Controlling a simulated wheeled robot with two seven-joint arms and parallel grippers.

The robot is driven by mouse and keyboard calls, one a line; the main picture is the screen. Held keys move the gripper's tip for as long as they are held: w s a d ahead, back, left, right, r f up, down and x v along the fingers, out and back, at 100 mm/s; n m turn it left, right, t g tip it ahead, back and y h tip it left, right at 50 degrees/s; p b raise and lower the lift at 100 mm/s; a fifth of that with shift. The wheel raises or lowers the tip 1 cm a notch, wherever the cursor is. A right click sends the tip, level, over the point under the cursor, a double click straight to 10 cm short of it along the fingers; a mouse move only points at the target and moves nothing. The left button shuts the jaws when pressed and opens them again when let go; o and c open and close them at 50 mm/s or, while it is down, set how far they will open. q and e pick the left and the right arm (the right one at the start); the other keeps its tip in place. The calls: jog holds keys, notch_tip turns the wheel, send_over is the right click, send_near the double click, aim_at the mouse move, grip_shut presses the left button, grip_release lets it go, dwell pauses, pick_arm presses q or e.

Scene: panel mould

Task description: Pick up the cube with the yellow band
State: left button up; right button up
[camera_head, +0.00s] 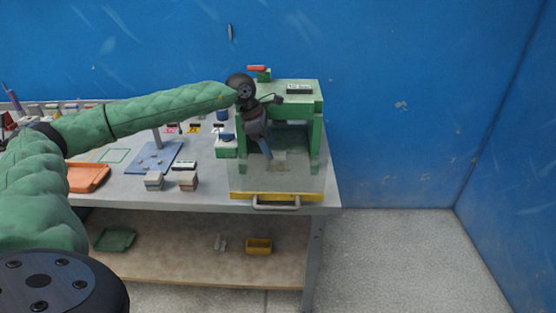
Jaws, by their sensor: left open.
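My left gripper (267,153) is open and reaches down in front of the green press-like frame (298,100), to the right of and above both blocks. A small pale thing (281,160) shows near its fingertips; I cannot tell what it is or whether they touch. My right gripper is not in view.
A lower shelf holds a yellow bin (259,246).

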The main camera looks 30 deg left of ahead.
pick_arm(q)
jog(key=shift+w+d, duration=0.35)
jog(key=shift+d, duration=0.25)
jog(key=shift+p+x, duration=0.65)
jog(key=shift+x, duration=1.55)
jog(key=shift+f, duration=0.35)
jog(key=c, duration=1.1)
jog(key=shift+c, duration=0.2)
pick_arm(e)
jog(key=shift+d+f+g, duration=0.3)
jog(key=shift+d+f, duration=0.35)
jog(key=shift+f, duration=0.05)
pick_arm(q)
jog(key=shift+r, duration=0.15)
